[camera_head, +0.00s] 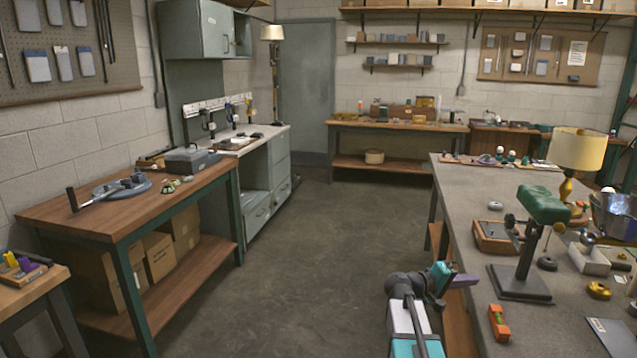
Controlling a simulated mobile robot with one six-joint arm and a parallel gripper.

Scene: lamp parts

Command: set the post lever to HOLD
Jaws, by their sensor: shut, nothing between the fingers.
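A stand with a green padded top (543,205), a dark post (527,252) and a flat dark base (520,284) is upright on the grey workbench at right. A small dark lever-like part (512,228) shows at the left of the post, near its top. Its setting and any HOLD mark are too small to read. My gripper (452,283) is low at the bench's left edge, left of the stand and apart from it. It is shut and empty; its fingertips are small and partly unclear in this view.
An orange-and-green block (499,323) and a yellow ring (599,290) lie near the stand's base. A wooden tray (492,240) is close behind the post. A lamp with a yellow shade (577,150) stands behind. Floor (300,280) left of the bench is clear.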

